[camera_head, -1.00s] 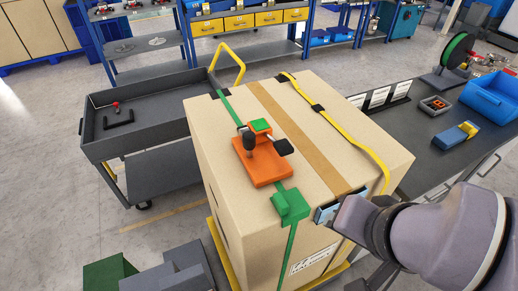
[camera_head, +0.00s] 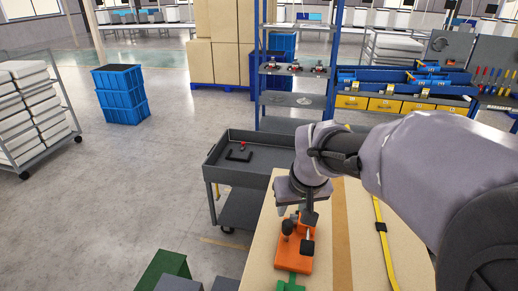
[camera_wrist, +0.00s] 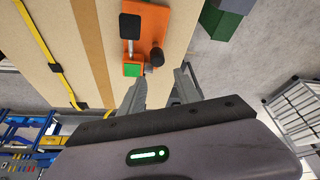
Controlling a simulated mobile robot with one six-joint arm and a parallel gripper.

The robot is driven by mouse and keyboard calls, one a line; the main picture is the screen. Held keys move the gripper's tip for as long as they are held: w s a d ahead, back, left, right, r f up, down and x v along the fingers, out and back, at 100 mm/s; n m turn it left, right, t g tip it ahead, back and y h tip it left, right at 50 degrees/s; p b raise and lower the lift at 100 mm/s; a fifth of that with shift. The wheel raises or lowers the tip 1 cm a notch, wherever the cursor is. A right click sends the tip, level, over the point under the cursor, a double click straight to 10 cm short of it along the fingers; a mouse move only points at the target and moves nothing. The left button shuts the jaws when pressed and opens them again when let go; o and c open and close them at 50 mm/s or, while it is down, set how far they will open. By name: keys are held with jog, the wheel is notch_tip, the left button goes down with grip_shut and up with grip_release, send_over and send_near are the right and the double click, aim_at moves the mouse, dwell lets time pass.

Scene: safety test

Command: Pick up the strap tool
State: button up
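The strap tool is an orange plate with a black knob, a black handle and a green block. It lies on top of the large cardboard box (camera_head: 345,265), and its orange body (camera_head: 292,262) shows below my gripper (camera_head: 300,203) in the head view. In the wrist view the strap tool (camera_wrist: 151,28) is at the top centre, beyond the fingertips. My gripper (camera_wrist: 160,77) is open and empty there, its two fingers apart and pointing toward the tool's green end. The tool's far end is partly hidden by my gripper in the head view.
A dark cart (camera_head: 228,158) with a tray stands behind the box on the left. Blue shelving is farther back. The floor at left is open, with blue crates (camera_head: 121,94).

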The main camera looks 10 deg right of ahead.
aim_at(287, 222)
jog(key=b+x, duration=0.1)
jog(key=x, duration=0.7)
jog(key=shift+w+d+f+b, duration=0.1)
jog(key=shift+f+b, duration=0.2)
jog(key=x, duration=0.2)
jog(key=b+x, duration=0.1)
jog(key=x, duration=0.2)
jog(key=shift+d+f+b, duration=0.15)
jog(key=shift+f+b, duration=0.15)
jog(key=shift+s+r, duration=0.1)
jog(key=shift+s, duration=0.2)
jog(key=shift+c, duration=0.5)
grip_shut()
